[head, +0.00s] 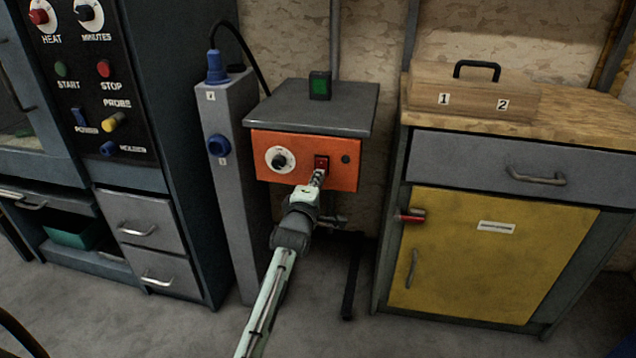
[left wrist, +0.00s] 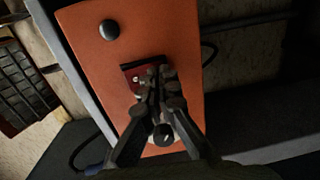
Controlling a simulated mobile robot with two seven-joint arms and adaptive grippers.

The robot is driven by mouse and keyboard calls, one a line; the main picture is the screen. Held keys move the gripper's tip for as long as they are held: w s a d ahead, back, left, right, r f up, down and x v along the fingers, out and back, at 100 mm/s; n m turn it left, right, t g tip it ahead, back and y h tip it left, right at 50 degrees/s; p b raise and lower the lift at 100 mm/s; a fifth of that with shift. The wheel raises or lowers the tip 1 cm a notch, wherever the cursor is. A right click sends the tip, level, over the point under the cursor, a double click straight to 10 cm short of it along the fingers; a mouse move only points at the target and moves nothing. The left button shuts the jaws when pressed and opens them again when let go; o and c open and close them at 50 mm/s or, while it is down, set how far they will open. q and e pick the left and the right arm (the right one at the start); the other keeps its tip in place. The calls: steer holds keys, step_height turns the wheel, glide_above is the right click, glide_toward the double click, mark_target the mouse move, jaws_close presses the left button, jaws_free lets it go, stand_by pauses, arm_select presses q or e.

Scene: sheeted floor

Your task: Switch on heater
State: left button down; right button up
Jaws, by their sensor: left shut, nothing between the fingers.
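The heater (head: 310,122) is a grey box with an orange front panel (head: 262,145), also seen close up in the left wrist view (left wrist: 100,65). The panel has a white-ringed dial (head: 280,159), a small dark knob (head: 346,159) and a red rocker switch (head: 321,162). My left gripper (head: 318,178) is shut and empty, its tips at the lower part of the switch. In the left wrist view the fingertips (left wrist: 158,75) overlap the red switch (left wrist: 132,78) and hide part of it. I cannot tell whether they touch it. My right gripper is in neither view.
A green-topped button block (head: 320,85) sits on the heater. A grey post (head: 232,200) with blue plugs stands at its left, beside a dark control cabinet (head: 170,130). A yellow-doored cabinet (head: 490,255) with a wooden box (head: 473,95) stands at the right.

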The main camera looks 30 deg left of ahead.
arm_select(q)
step_height(320, 180, up, 10)
steer(key=shift+r, duration=0.1)
stand_by(0.4)
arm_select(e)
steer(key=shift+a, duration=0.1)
